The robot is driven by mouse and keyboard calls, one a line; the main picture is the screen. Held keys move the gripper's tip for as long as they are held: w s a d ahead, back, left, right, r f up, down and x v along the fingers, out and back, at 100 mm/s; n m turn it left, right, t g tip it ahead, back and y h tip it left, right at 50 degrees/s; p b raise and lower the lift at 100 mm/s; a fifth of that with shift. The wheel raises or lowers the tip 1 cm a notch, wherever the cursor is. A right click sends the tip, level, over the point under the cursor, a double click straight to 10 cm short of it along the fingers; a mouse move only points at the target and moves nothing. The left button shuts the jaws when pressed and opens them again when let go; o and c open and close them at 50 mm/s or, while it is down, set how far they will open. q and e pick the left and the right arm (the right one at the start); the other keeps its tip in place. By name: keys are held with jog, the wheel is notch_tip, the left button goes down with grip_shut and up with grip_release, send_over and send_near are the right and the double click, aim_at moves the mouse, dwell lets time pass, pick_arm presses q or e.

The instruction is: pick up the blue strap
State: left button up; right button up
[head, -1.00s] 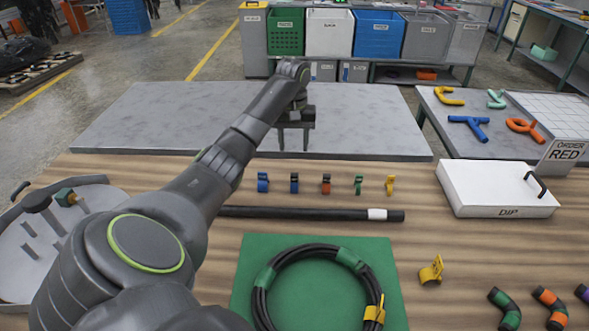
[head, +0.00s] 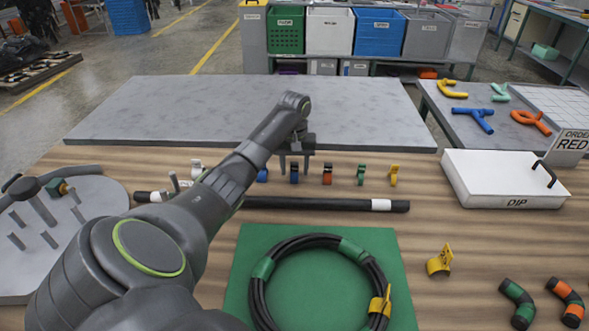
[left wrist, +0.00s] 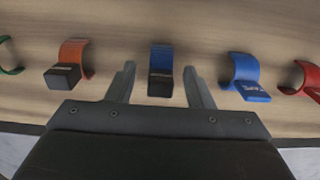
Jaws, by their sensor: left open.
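Two blue straps are in the row on the wooden table. One blue strap (head: 262,175) is all blue; it also shows in the left wrist view (left wrist: 243,72), right of the fingers. The other blue strap has a black block (head: 294,174); in the left wrist view it (left wrist: 160,57) lies between the fingers. My left gripper (head: 295,164) is open and empty above the black-block strap, its fingers one on each side in the left wrist view (left wrist: 160,78). I cannot tell the exact height gap. My right gripper is not in view.
An orange strap with black block (head: 327,174), a green strap (head: 361,174) and a yellow strap (head: 394,174) stand close by. A black tube (head: 330,204) lies in front of the row. A coiled hose (head: 258,297) lies on a green mat (head: 235,300).

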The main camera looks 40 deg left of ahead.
aim_at(295, 163)
pick_arm(q)
jog(key=shift+f, duration=0.6)
grip_shut()
notch_tip(295, 163, up, 7)
jog(key=shift+r, duration=0.1)
notch_tip(295, 163, up, 2)
jog(key=shift+r+p, duration=0.15)
jog(key=shift+p, duration=0.65)
jog(key=shift+r+p, duration=0.3)
jog(key=shift+r, duration=0.05)
